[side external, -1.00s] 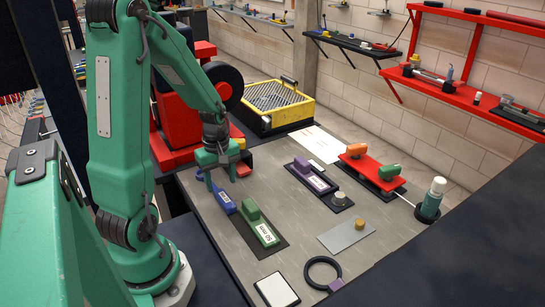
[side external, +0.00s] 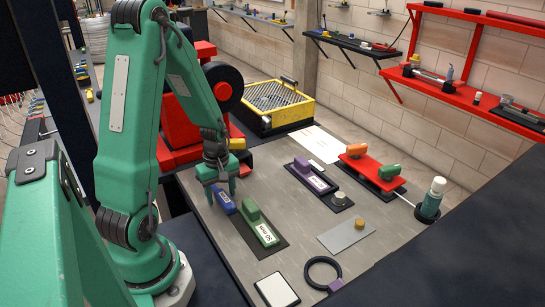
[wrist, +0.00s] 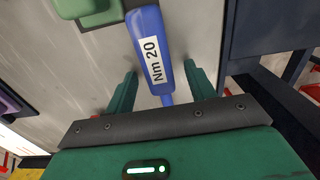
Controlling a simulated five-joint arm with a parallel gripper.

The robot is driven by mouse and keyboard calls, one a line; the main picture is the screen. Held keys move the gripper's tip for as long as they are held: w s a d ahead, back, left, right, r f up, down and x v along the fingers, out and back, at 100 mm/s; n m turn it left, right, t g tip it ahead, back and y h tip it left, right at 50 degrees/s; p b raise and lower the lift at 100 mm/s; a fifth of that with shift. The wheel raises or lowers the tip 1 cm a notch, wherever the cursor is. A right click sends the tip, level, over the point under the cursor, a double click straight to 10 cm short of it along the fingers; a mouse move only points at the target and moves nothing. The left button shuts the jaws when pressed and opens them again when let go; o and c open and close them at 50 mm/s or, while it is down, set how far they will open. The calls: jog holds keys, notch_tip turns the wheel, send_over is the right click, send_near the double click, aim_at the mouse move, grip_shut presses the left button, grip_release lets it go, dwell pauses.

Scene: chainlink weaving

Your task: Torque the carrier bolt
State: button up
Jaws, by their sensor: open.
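A blue tool (side external: 222,200) labelled "Nm 20" lies at the left edge of the grey work mat. In the wrist view the blue tool (wrist: 148,35) runs up between my parted fingers, its narrow end toward my palm. My gripper (side external: 224,186) is open above the near part of the blue tool, with nothing held. A green tool (side external: 258,225) on a dark pad and a purple tool (side external: 308,174) lie to the right. A small brass-coloured bolt head (side external: 360,223) stands on a light plate; I cannot tell if it is the carrier bolt.
A red stand (side external: 375,173) with orange and green knobs and a white-capped bottle (side external: 433,197) are at the right. A black ring (side external: 309,270) and a white-topped pad (side external: 277,290) lie in front. A yellow basket (side external: 277,102) stands behind.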

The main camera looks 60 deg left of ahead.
grip_shut()
jog(key=shift+r, duration=0.2)
jog(key=shift+r, duration=1.15)
jog(key=shift+w+d+r, duration=0.1)
jog(key=shift+d+r, duration=0.15)
jog(key=shift+r, duration=0.65)
jog(key=w+d+r, duration=0.1)
jog(key=d+r, duration=0.5)
jog(key=d, duration=0.5)
jog(key=shift+r, duration=0.25)
jog(key=shift+w, duration=0.2)
